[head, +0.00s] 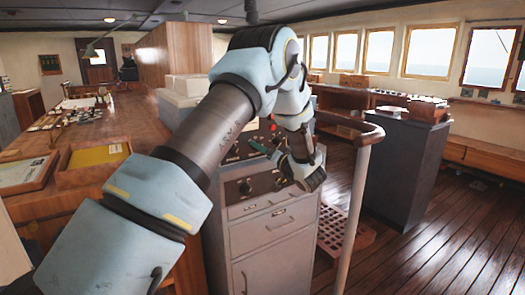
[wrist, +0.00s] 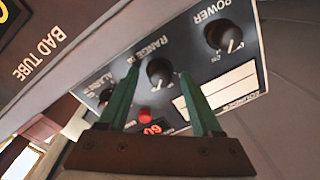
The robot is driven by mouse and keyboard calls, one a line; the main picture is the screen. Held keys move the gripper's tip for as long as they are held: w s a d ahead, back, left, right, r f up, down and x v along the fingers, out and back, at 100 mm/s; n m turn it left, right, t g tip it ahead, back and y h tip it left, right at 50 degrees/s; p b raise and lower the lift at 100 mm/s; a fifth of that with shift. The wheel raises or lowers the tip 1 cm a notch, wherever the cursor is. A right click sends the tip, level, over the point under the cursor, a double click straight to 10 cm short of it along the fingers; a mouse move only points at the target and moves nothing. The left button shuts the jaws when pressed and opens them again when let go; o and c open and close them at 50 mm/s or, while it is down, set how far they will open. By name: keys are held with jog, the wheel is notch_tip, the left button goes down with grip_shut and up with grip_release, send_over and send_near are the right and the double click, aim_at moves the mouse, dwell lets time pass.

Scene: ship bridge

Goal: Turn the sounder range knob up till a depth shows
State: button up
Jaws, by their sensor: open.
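The range knob (wrist: 159,72) is black and round with a pale pointer line, on the dark sounder panel (wrist: 186,60) in the wrist view. My gripper (wrist: 159,77) is open, its two green fingertips on either side of the range knob in the picture. I cannot tell whether they touch it. A small display (wrist: 156,129) with red characters lies below the knob, partly hidden by my gripper; the characters look like "60" but are hard to read. In the head view my gripper (head: 256,146) is at the front of the grey console (head: 272,228).
The power knob (wrist: 225,37) is close to the right of the range knob, and another knob (wrist: 105,95) is at the left. A red button (wrist: 145,114) is near the fingers. A pale handrail (head: 354,205) stands right of the console.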

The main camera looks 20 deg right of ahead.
jog(key=shift+s, duration=0.1)
jog(key=b+v, duration=0.3)
jog(key=v, duration=0.7)
jog(key=shift+s, duration=0.35)
jog(key=shift+d, duration=0.1)
jog(key=shift+f, duration=0.1)
